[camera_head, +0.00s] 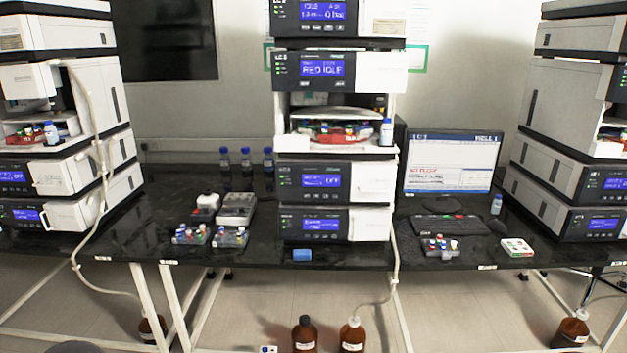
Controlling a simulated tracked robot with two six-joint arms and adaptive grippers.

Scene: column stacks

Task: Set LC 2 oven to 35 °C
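Three column stacks of white and black modules stand on the black bench. The middle stack (393,75) has several modules with blue displays. One of its lower modules (374,180) has a display (320,181) that seems to read OFF. The module below it (366,222) has a blue display (321,224) too small to read. A higher display (322,67) seems to read RED IDLE. The module labels are too small to read for certain, so I cannot tell which one is the LC 2 oven or what temperature it shows. Neither of my grippers is in view.
A left stack (110,97) and a right stack (562,95) flank the middle one. A monitor (452,162) and keyboard (448,227) stand right of it. Brown bottles (304,335) stand on the floor.

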